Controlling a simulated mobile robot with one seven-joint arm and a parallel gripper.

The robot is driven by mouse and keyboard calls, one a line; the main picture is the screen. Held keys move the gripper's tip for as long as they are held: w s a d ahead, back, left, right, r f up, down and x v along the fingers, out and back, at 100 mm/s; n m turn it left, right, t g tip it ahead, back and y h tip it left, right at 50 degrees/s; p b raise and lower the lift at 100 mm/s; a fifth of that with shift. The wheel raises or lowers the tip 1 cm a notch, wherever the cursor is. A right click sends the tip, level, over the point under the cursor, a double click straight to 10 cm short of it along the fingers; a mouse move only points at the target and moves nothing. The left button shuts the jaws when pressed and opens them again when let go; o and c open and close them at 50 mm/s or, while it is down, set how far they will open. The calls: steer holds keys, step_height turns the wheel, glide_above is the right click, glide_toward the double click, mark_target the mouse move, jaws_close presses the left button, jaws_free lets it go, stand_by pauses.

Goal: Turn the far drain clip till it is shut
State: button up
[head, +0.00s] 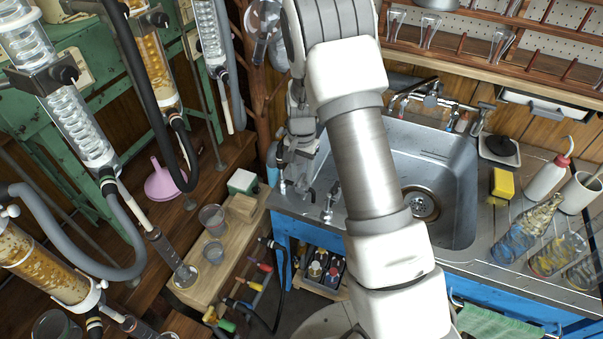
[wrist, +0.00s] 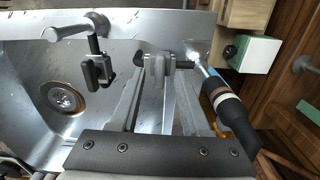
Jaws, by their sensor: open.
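Two drain clips sit at the left rim of the sink. The far drain clip (head: 283,186) is a small metal fitting with dark parts; in the wrist view it (wrist: 163,65) lies just beyond my fingertips, in line with the gap between them. I cannot tell how far its lever is turned, or whether a finger touches it. The near clip (head: 331,202) stands to its right; in the wrist view it (wrist: 96,62) is at the left with a metal bar handle. My gripper (head: 298,162) is open and empty; its two fingers show in the wrist view (wrist: 162,100).
A dark-handled hose fitting (wrist: 230,105) lies close to the right of my fingers. The steel sink (head: 455,190) is open and empty on the right. A wooden bench (head: 235,240) with glass beakers stands at the left, beside glass columns with grey hoses.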

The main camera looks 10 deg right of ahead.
mark_target(302, 178)
step_height(302, 178, up, 17)
steer(key=p, duration=0.1)
steer(key=shift+f+p, duration=0.2)
steer(key=shift+p, duration=0.2)
steer(key=s+r+n+t+p, duration=0.2)
steer(key=s+r+n+t, duration=0.1)
steer(key=s+r, duration=0.95)
steer(key=s+r+n+t+p, duration=0.1)
steer(key=s+r+n, duration=0.3)
steer(key=s, duration=1.1)
step_height(302, 178, up, 3)
steer(key=shift+f+n+t, duration=0.1)
steer(key=shift+n+t, duration=0.3)
steer(key=shift+t, duration=0.4)
